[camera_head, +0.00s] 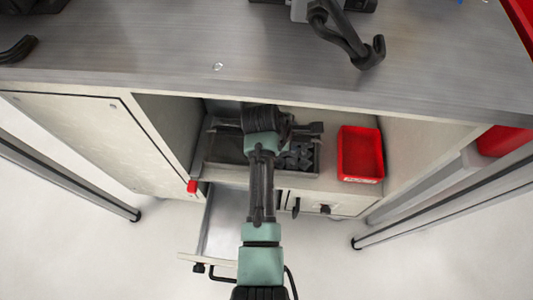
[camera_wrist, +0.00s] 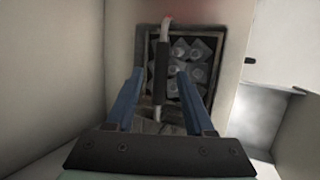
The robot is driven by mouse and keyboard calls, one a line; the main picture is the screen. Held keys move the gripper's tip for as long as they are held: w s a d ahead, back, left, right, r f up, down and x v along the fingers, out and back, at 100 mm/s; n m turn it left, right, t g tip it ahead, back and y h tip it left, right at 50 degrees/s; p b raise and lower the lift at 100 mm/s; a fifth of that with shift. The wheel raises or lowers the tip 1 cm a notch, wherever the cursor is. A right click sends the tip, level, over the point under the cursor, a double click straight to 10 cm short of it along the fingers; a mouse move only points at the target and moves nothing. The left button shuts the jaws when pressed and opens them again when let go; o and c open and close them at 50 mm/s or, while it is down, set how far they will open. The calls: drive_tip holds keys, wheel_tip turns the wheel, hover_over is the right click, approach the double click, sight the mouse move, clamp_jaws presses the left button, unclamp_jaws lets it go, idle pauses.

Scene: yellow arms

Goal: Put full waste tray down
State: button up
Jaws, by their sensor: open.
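The waste tray (camera_head: 226,150) is a dark, shallow tray on the shelf under the bench top, in the head view. Grey pieces lie in its right part; my arm covers its middle. In the wrist view the tray (camera_wrist: 152,58) is ahead, with several grey rounded pieces (camera_wrist: 188,70) in it. A handle with a black grip (camera_wrist: 161,72) crosses the tray. My gripper (camera_wrist: 160,73) is open, with one blue finger on each side of the grip and a visible gap at both sides. In the head view the fingertips are hidden.
A red bin (camera_head: 360,155) stands right of the tray on the same shelf. The metal bench top (camera_head: 150,45) overhangs the shelf. An open drawer (camera_head: 225,225) sticks out below. Cabinet walls flank the opening closely in the wrist view.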

drive_tip(key=p+v, duration=0.1)
drive_tip(key=v, duration=0.2)
drive_tip(key=shift+w+r, duration=0.1)
drive_tip(key=shift+r, duration=0.1)
drive_tip(key=s+a+f+p, duration=0.1)
drive_tip(key=s+a+p, duration=0.1)
drive_tip(key=s+a, duration=0.5)
drive_tip(key=shift+s+a+p, duration=0.2)
drive_tip(key=shift+s+p, duration=0.2)
drive_tip(key=shift+s, duration=0.7)
